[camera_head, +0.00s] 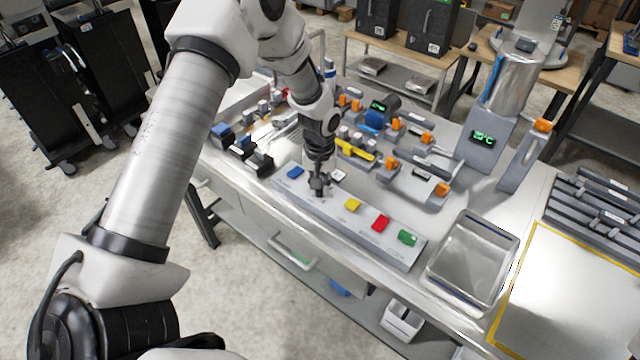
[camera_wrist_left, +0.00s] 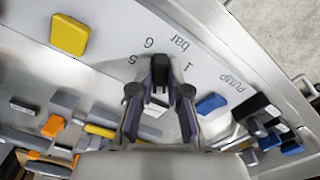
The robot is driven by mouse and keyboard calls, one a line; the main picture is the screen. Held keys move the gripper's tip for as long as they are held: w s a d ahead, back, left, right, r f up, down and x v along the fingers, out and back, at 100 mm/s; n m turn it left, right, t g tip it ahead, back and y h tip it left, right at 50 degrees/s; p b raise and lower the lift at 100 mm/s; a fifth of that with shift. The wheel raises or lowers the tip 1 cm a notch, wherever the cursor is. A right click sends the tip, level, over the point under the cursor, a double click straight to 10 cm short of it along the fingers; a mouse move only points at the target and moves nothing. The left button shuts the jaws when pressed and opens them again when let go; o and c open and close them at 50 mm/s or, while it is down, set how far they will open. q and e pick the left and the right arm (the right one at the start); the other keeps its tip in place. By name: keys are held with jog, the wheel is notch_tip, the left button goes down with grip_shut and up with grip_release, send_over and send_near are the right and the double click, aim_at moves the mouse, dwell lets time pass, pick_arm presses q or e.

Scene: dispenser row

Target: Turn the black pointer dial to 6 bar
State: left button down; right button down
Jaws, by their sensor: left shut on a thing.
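The black pointer dial (camera_wrist_left: 158,76) sits on the grey control panel (camera_head: 337,205) near its left end, between a blue button and a yellow one. My left gripper (camera_head: 319,187) reaches down onto it. In the left wrist view the gripper's fingers (camera_wrist_left: 158,100) are shut on the dial, one on each side. The printed marks 5, 6, bar and 1 show around it, upside down. The dial's narrow end points up in that view, roughly toward the 6; the exact reading is unclear. The fingers hide part of the dial and scale. My right gripper is not in view.
The panel also carries a blue button (camera_head: 295,173), a yellow button (camera_head: 352,205), a red one (camera_head: 381,223) and a green one (camera_head: 408,238). Dispensers with orange knobs (camera_head: 442,189) stand behind. An empty metal tray (camera_head: 431,277) lies to the right.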

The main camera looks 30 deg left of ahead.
pick_arm(q)
jog(key=m, duration=0.3)
jog(key=shift+s+f+m, duration=0.2)
jog(key=shift+m, duration=0.1)
jog(key=m, duration=0.3)
jog(key=shift+a+m, duration=0.1)
jog(key=shift+m, duration=0.2)
jog(key=m, duration=0.3)
jog(key=shift+m, duration=0.4)
jog(key=m, duration=0.4)
jog(key=shift+a, duration=0.1)
jog(key=m, duration=0.4)
jog(key=shift+w, duration=0.1)
jog(key=m, duration=0.4)
jog(key=shift+m+b, duration=0.3)
jog(key=shift+b, duration=0.1)
jog(key=m, duration=0.3)
jog(key=shift+w+m, duration=0.1)
jog(key=shift+m, duration=2.2)
